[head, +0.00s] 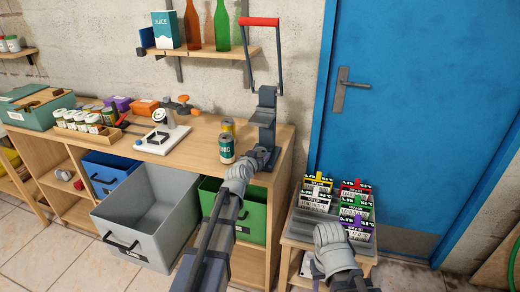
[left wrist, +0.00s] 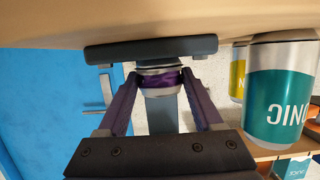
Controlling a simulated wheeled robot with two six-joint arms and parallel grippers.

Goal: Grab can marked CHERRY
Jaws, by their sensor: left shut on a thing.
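My left gripper (head: 262,157) is at the foot of the lever press (head: 266,112) on the workbench. In the left wrist view the gripper (left wrist: 160,82) is shut on a short silver can with a purple band (left wrist: 160,78), at the press's dark plate (left wrist: 150,48). I cannot read any CHERRY marking on it, and the gripper hides it in the head view. A teal can (head: 227,150), apparently lettered TONIC, stands beside the gripper; it also shows in the left wrist view (left wrist: 278,95). A yellow can (head: 228,126) stands behind it.
The press's red-handled lever (head: 259,22) is raised. A grey bin (head: 150,215) and a green bin (head: 250,218) sit below the workbench (head: 200,135). A small stand (head: 285,238) holds several coloured, labelled packs. A blue door (head: 420,100) is at right.

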